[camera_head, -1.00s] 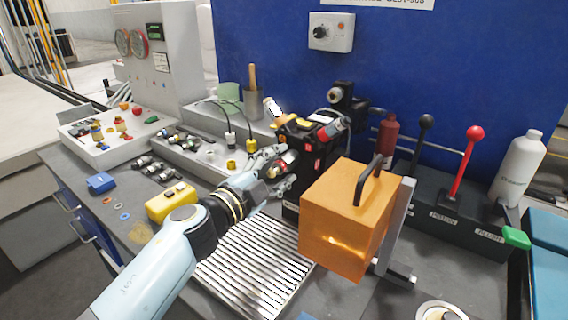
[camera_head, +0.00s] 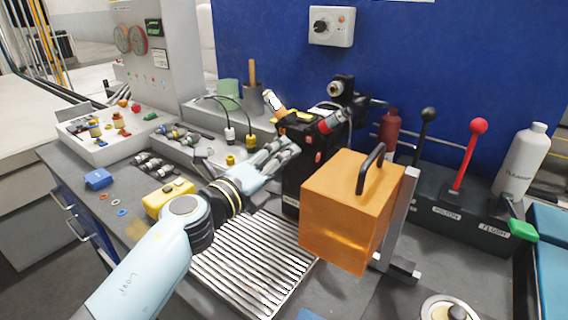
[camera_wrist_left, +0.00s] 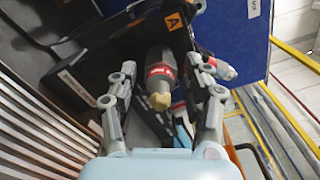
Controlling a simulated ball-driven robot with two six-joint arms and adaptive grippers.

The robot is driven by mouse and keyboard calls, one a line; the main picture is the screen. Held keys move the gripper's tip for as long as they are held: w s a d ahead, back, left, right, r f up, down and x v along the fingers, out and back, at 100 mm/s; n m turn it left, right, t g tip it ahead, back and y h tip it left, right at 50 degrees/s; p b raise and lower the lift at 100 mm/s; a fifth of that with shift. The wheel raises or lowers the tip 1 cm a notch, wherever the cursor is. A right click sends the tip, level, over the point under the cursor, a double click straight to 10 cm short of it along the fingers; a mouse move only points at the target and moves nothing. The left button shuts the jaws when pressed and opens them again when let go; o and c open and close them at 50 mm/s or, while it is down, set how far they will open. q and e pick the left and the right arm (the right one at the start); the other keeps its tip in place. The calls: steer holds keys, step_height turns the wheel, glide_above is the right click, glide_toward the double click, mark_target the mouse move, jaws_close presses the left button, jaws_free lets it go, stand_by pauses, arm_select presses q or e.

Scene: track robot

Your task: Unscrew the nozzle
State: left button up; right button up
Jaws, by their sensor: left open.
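The nozzle (camera_wrist_left: 160,80), with a grey body, red band and brass-coloured tip, shows in the left wrist view, pointing toward the camera from a black fixture (camera_wrist_left: 100,55). My left gripper (camera_wrist_left: 163,80) is open, with one finger on each side of the nozzle in that view. I cannot tell whether either finger touches it. In the head view the left gripper (camera_head: 280,152) is beside the black fixture (camera_head: 306,165), and its fingers hide the nozzle there. My right gripper is not in view.
A translucent orange box (camera_head: 340,220) with a black handle stands just right of the gripper. A slatted metal tray (camera_head: 255,265) lies below the arm. Black (camera_head: 426,118) and red (camera_head: 468,150) levers stand at the right. A yellow block (camera_head: 166,198) lies left of the arm.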

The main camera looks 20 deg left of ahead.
arm_select(q)
steer(key=shift+m, duration=0.4)
steer(key=m+b, duration=0.2)
steer(key=m, duration=0.3)
steer(key=shift+f+m, duration=0.15)
steer(key=shift+m, duration=0.15)
steer(key=m+b, duration=0.1)
steer(key=m, duration=0.3)
steer(key=shift+m+b, duration=0.3)
steer(key=shift+m, duration=0.9)
